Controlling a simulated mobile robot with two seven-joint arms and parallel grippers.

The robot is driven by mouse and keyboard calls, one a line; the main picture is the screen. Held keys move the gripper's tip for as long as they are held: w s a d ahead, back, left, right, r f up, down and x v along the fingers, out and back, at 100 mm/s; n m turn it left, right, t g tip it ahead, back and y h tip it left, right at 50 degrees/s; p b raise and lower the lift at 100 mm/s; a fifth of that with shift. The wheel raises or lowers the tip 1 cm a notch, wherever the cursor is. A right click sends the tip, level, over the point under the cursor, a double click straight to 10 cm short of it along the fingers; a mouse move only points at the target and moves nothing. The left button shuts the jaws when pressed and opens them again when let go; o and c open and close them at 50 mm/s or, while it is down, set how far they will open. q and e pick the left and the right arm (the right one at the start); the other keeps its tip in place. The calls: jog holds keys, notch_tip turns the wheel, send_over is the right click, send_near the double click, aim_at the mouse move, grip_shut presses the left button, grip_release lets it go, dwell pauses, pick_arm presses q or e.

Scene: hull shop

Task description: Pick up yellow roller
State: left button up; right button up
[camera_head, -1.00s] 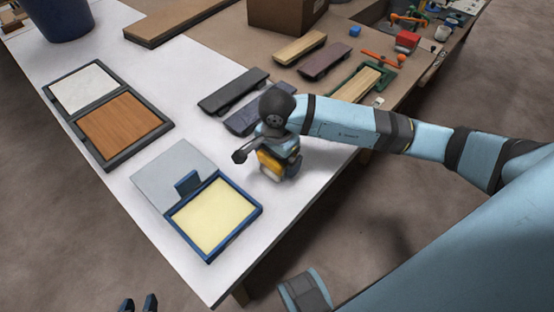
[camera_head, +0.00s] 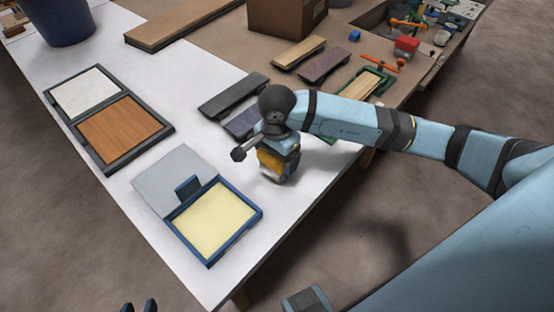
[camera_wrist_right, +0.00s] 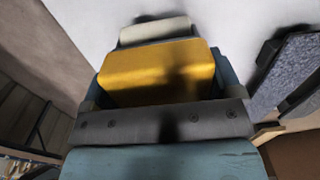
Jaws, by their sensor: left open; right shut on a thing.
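The yellow roller (camera_head: 270,161) is at my right gripper (camera_head: 279,164), over the white table right of the blue-framed tray. In the right wrist view the yellow roller (camera_wrist_right: 158,72) shows a broad yellow face, with a pale cylinder beyond it. My right gripper (camera_wrist_right: 160,88) is shut on it, one jaw on each side. The wrist hides part of the roller in the head view. I cannot tell whether it is clear of the table. My left gripper (camera_head: 139,306) is open and empty at the bottom edge, only its fingertips showing.
The blue tray (camera_head: 254,224) with a pale yellow pad and grey lid is nearby. A dark frame (camera_head: 119,167) with white and wood panels lies left. Dark boards (camera_head: 233,94) lie behind my right wrist. A blue bin (camera_head: 62,20) and cardboard box (camera_head: 287,14) stand farther back.

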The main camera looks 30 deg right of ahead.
notch_tip(320, 180, up, 18)
jog(key=p, duration=0.1)
jog(key=shift+f, duration=0.15)
jog(key=shift+f, duration=0.1)
dwell(2.3)
